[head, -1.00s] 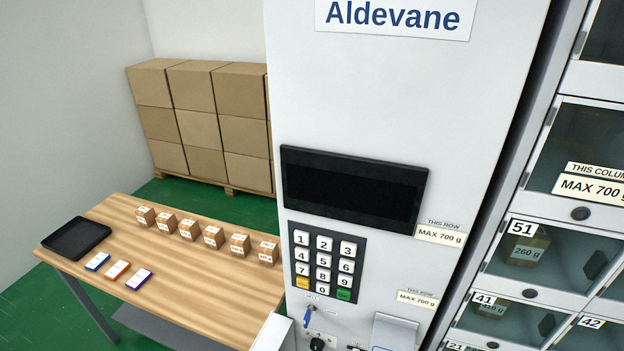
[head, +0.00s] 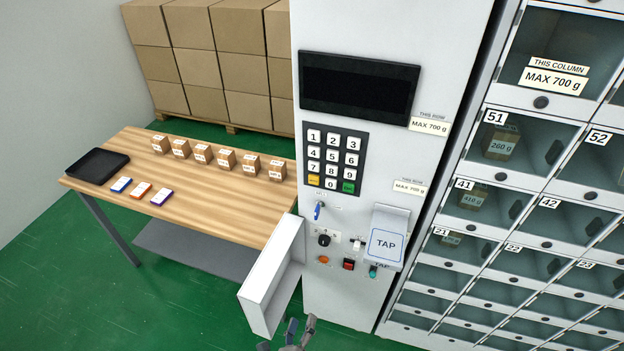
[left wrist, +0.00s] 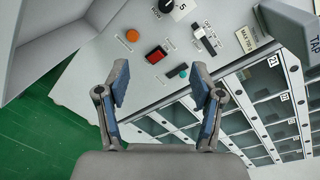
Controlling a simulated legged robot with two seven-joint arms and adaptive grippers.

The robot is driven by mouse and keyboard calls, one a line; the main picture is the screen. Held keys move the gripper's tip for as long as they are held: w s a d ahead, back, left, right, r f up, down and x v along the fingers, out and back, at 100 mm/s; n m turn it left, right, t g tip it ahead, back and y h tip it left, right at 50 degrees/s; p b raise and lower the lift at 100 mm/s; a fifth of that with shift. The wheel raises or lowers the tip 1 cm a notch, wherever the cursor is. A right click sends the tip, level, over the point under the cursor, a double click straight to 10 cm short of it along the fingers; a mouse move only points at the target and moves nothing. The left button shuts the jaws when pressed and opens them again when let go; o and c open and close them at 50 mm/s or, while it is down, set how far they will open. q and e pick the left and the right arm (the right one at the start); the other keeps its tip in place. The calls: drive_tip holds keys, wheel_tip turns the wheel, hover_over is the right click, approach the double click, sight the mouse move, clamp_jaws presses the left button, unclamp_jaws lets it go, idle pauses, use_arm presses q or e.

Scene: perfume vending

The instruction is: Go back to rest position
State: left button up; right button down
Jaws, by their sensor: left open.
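My left gripper (head: 289,334) shows at the bottom edge of the head view, below the open white panel door, only partly in frame. In the left wrist view its two blue-padded fingers (left wrist: 162,88) are spread apart with nothing between them. Beyond them is the machine's control panel with an orange button (left wrist: 132,36), a red switch (left wrist: 156,54), a black knob (left wrist: 166,6) and a teal button (left wrist: 183,72). The fingers look apart from these controls. My right gripper is not in view.
The open white door (head: 272,281) juts out beside the vending machine (head: 345,25). A TAP reader (head: 387,242) sticks out at right, beside glass lockers (head: 497,210). A wooden table (head: 220,205) with small boxes, cards and a black tray (head: 97,165) stands left. Green floor (head: 150,315) is clear in front.

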use_arm(q)
drive_tip(key=s+a+f+n+g+y, duration=0.15)
drive_tip(key=a+f+n, duration=0.25)
drive_tip(key=f, duration=0.4)
drive_tip(key=s+a+f+n+g+y, duration=0.1)
drive_tip(key=s+a+f+n+g, duration=0.15)
drive_tip(key=f+n, duration=0.45)
drive_tip(key=s+a+f+n+g+y, duration=0.1)
drive_tip(key=s+a+f+n+g, duration=0.2)
drive_tip(key=f, duration=0.7)
drive_tip(key=s+a+f+n+g, duration=0.4)
drive_tip(key=s+a+f+n, duration=0.1)
drive_tip(key=s+f, duration=0.3)
drive_tip(key=s+a+f+n+g, duration=0.4)
drive_tip(key=s+a+f+n, duration=0.1)
drive_tip(key=s+f+n, duration=0.3)
drive_tip(key=shift+s+f, duration=0.7)
drive_tip(key=shift+s, duration=0.3)
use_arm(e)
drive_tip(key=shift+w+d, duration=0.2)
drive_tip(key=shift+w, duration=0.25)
use_arm(q)
drive_tip(key=shift+y, duration=0.25)
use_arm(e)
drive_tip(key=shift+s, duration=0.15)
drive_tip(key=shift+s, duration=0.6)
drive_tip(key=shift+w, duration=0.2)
